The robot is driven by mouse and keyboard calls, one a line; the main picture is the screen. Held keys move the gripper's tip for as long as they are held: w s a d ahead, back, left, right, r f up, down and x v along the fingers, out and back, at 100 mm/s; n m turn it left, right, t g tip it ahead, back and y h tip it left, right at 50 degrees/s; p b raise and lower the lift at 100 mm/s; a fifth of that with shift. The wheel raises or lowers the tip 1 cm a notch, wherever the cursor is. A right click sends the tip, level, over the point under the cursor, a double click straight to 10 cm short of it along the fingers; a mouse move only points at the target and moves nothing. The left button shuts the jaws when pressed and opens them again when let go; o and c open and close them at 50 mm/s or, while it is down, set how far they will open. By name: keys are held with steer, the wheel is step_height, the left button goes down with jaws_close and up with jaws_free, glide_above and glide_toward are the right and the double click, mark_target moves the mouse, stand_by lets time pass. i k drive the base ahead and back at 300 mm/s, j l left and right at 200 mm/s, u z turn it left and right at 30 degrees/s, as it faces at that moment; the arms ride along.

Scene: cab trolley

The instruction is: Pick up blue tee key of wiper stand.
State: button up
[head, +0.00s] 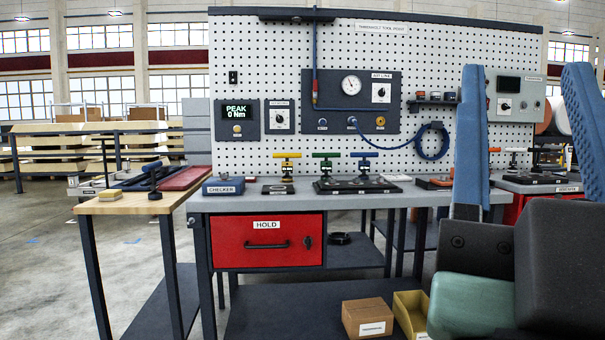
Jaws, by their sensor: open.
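A blue tee key (364,155) stands upright on a dark stand (340,190) on the grey bench, its crossbar on top. A green tee key (326,155) stands to its left on the same stand. A yellow tee key (287,157) stands further left on a separate dark base. The stand labels are too small to read. My gripper (525,75) is at the right, close to the camera, with two blue fingers pointing up and spread apart. It is open, with nothing between the fingers, and is well to the right of the blue tee key.
The grey bench (300,201) has a red drawer (268,242) marked HOLD and a blue checker box (223,186). A pegboard (270,70) with gauge panel and blue hose rises behind. A wooden table (120,204) is left, with another blue-handled tool (151,168). Boxes (368,318) sit low.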

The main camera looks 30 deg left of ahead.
mark_target(155, 195)
steer(key=u, duration=1.45)
